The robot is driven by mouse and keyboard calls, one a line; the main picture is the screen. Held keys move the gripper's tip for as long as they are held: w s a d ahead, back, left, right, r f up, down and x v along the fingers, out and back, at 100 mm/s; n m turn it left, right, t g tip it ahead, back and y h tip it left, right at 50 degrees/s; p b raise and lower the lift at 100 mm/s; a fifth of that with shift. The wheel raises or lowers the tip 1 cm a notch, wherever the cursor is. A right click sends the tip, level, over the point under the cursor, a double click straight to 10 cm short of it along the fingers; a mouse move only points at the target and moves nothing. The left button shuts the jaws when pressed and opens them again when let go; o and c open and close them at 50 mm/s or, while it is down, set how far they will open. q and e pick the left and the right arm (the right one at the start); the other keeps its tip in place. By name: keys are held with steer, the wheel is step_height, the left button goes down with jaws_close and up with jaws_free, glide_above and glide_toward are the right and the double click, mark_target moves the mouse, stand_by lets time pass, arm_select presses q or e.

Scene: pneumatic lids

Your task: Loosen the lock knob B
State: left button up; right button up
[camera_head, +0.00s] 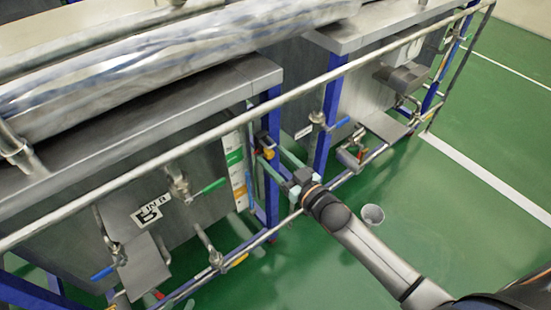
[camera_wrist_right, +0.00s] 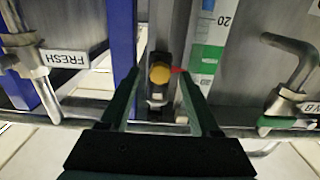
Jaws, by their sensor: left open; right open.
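A round yellow knob (camera_wrist_right: 160,73) sits on a dark block on a vertical grey rail, in the middle of the right wrist view. It also shows small in the head view (camera_head: 268,153), beside a blue post. I see no letter on the knob itself. My right gripper (camera_wrist_right: 158,72) is open, with one green finger on each side of the knob and visible gaps between. In the head view my right gripper (camera_head: 273,155) reaches the knob from the lower right. Whether the fingertips are level with the knob in depth is unclear. My left gripper is not in view.
A scale strip (camera_wrist_right: 208,60) with a red pointer stands just right of the knob. A blue post (camera_wrist_right: 120,35) is close on the left. A horizontal pipe (camera_head: 200,145) crosses the tank fronts.

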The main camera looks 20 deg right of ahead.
steer(key=shift+c, duration=0.3)
steer(key=c, duration=0.4)
jaws_close()
